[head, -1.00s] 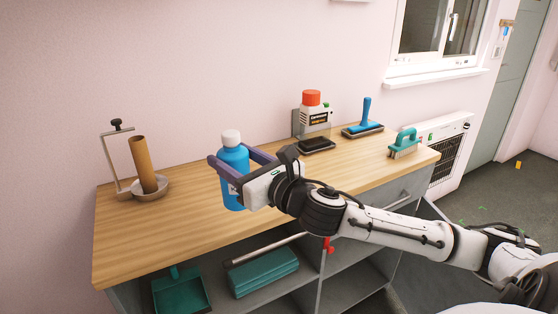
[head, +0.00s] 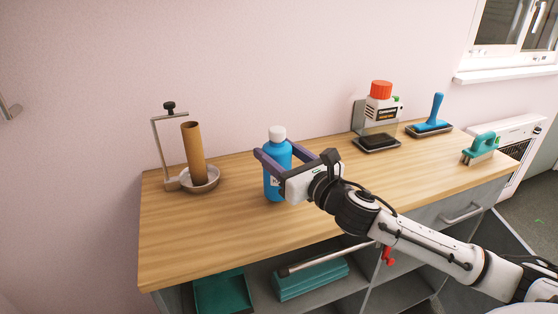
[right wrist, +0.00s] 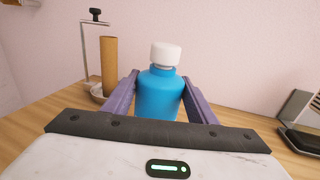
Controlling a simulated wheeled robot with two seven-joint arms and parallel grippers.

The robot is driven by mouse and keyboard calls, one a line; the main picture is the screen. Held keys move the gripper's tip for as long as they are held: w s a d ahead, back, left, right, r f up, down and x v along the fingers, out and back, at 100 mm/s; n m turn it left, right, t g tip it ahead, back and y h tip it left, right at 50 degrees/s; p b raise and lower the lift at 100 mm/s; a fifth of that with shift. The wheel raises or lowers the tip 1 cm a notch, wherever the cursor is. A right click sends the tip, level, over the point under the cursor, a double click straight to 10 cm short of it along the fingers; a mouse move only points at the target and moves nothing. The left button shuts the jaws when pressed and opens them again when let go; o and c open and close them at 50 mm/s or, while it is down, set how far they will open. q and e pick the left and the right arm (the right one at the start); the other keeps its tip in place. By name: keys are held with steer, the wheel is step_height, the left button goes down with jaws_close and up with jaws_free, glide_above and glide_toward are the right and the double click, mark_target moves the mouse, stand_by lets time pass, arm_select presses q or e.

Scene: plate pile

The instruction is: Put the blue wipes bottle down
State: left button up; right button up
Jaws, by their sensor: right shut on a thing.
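The blue wipes bottle (head: 275,183) with a white cap stands upright at the wooden counter top (head: 215,237), left of its middle. It also shows in the right wrist view (right wrist: 159,93), between the two purple fingers. My right gripper (head: 273,160) is shut on the bottle's upper body, reaching in from the right. The bottle's base looks at or very close to the counter surface; I cannot tell whether it touches. My left gripper is not in view.
A holder with a cardboard tube (head: 194,153) stands left of the bottle. A dispenser with a red cap (head: 381,105), a blue-handled tool (head: 435,115) and a teal brush (head: 481,148) stand to the right. The counter's front left is clear.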

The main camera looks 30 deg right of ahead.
steer(key=shift+f, duration=0.8)
steer(key=o, duration=1.3)
steer(key=shift+f, duration=0.15)
steer(key=s+b, duration=0.1)
steer(key=s, duration=1.1)
steer(key=shift+r, duration=0.2)
steer(key=shift+f, duration=0.1)
